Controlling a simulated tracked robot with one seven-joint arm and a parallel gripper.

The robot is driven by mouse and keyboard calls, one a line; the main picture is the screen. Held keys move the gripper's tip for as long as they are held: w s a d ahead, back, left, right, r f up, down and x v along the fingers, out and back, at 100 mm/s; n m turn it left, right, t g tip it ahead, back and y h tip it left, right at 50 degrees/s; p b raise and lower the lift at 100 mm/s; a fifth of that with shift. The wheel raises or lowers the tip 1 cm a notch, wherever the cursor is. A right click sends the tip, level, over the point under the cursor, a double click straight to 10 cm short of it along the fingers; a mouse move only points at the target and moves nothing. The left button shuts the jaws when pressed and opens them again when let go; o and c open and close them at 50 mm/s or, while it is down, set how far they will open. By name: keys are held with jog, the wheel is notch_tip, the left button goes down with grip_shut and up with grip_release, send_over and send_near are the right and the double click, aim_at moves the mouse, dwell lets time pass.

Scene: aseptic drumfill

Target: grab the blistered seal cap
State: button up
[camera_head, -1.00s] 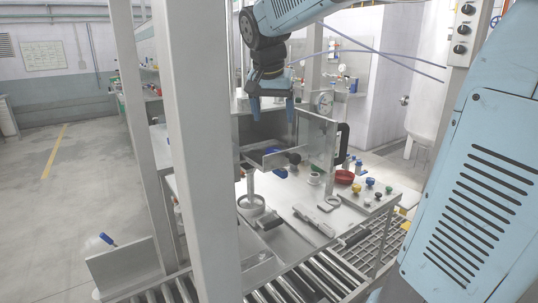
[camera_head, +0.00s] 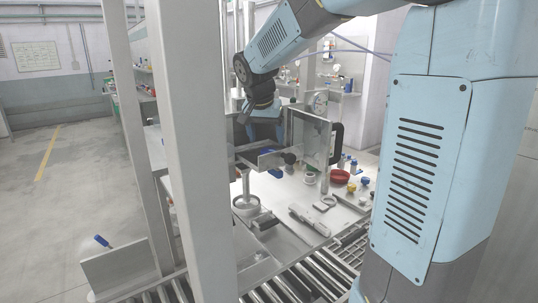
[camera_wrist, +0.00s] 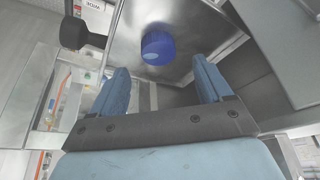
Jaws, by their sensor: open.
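A blue ribbed cap (camera_wrist: 158,48) sits on a shiny metal surface in the wrist view. It lies ahead of my fingertips, roughly midway between them and apart from both. I cannot make out blisters on it at this size. My gripper (camera_wrist: 160,68) is open with nothing between its two blue fingers. In the head view my gripper (camera_head: 263,128) points down at the metal enclosure behind the clear door panel (camera_head: 310,135). The cap cannot be told clearly there.
A thick post (camera_head: 190,140) stands in front.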

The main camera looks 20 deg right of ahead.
aim_at(269, 149)
jog(key=x, duration=0.5)
jog(key=shift+s, duration=0.1)
jog(key=c, duration=1.1)
jog(key=shift+r, duration=0.15)
